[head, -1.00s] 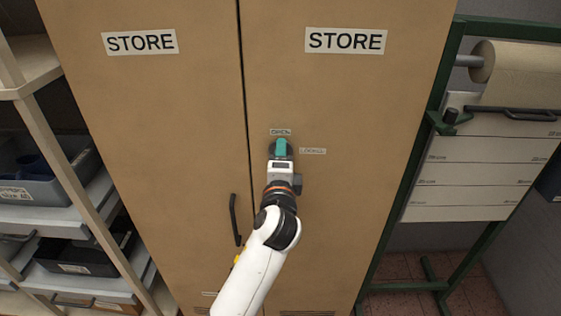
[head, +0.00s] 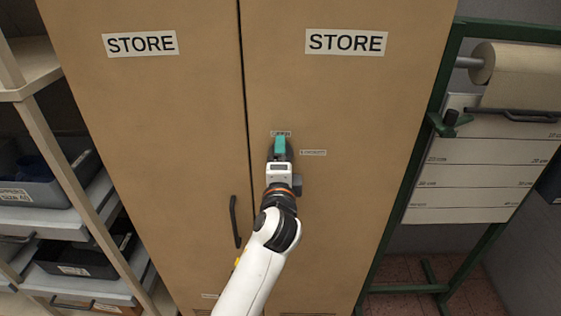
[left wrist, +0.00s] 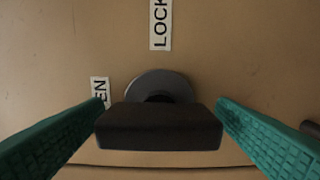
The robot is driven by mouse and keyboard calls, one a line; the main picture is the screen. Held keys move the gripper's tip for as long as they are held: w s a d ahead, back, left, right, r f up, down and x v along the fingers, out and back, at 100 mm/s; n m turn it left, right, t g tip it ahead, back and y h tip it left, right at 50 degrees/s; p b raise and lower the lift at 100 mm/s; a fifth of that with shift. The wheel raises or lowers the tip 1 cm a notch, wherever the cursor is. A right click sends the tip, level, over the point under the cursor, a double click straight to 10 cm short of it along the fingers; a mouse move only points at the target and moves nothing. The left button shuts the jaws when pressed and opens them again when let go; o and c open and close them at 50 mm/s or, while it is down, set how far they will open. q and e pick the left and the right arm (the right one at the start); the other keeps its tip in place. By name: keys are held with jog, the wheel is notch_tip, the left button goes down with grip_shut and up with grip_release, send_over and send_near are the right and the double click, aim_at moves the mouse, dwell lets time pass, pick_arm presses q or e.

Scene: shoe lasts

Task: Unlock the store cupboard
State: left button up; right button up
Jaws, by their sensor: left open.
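The tan store cupboard (head: 340,100) has two doors, each with a STORE sign. A dark knob (left wrist: 160,126) with a wide bar on a grey round base (left wrist: 160,84) is on the right door. In the left wrist view the bar lies crosswise. A label ending in "EN" (left wrist: 100,92) is left of the base, and a "LOCK" label (left wrist: 160,22) is above it. My left gripper (head: 280,146) is at the knob. In the wrist view its teal fingers are open, one near each end of the bar; I cannot tell whether they touch it. My right gripper is not in view.
A dark door handle (head: 235,221) is on the left door, left of my forearm. Shelves with grey bins (head: 45,190) stand at the left. A green frame (head: 408,165) with a paper roll (head: 515,70) stands at the right.

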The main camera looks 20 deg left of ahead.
pick_arm(q)
jog(key=b+v, duration=0.3)
jog(key=v, duration=0.9)
